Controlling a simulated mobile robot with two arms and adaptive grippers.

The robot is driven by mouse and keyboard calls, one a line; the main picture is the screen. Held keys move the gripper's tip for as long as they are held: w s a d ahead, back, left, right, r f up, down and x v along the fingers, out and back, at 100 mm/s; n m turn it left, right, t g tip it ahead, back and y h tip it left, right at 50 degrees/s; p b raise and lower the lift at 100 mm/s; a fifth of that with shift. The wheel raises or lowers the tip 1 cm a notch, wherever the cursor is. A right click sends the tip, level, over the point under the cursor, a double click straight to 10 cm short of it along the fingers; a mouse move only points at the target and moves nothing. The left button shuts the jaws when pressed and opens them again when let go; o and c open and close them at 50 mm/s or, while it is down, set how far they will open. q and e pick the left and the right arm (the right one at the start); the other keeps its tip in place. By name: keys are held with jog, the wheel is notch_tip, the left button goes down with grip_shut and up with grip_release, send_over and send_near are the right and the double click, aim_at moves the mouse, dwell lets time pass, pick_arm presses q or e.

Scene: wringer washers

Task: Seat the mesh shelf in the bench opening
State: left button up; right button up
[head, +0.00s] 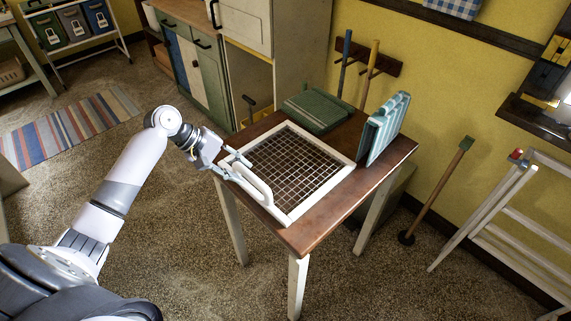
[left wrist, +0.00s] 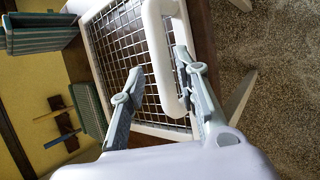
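The mesh shelf (head: 298,163), a white frame with a wire grid and a raised white handle (head: 252,184) on its left side, lies about flat at the top of the brown bench (head: 378,172). The bench opening is hidden under the shelf; I cannot tell whether the frame sits fully in it. My left gripper (head: 237,166) is at the shelf's left edge, by the far end of the handle. In the left wrist view its fingers (left wrist: 160,62) are spread, with the handle (left wrist: 162,75) between or just beyond them; contact is unclear. My right gripper is out of view.
A green folded item (head: 318,111) lies at the bench's back edge. A blue-striped upright stack (head: 386,128) stands on its right side. A white rack (head: 500,205) and a plunger (head: 436,190) stand to the right. Open floor lies left of the bench.

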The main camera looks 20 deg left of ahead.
aim_at(247, 174)
pick_arm(q)
jog(key=shift+a+p+x, duration=0.1)
jog(key=shift+p+x, duration=0.25)
jog(key=shift+x, duration=1)
jog(key=shift+a+p+x, duration=0.15)
jog(key=shift+p+x, duration=0.15)
jog(key=shift+x, duration=1.05)
jog(key=shift+w+f, duration=0.1)
jog(key=shift+f, duration=0.05)
jog(key=shift+c, duration=0.5)
grip_shut()
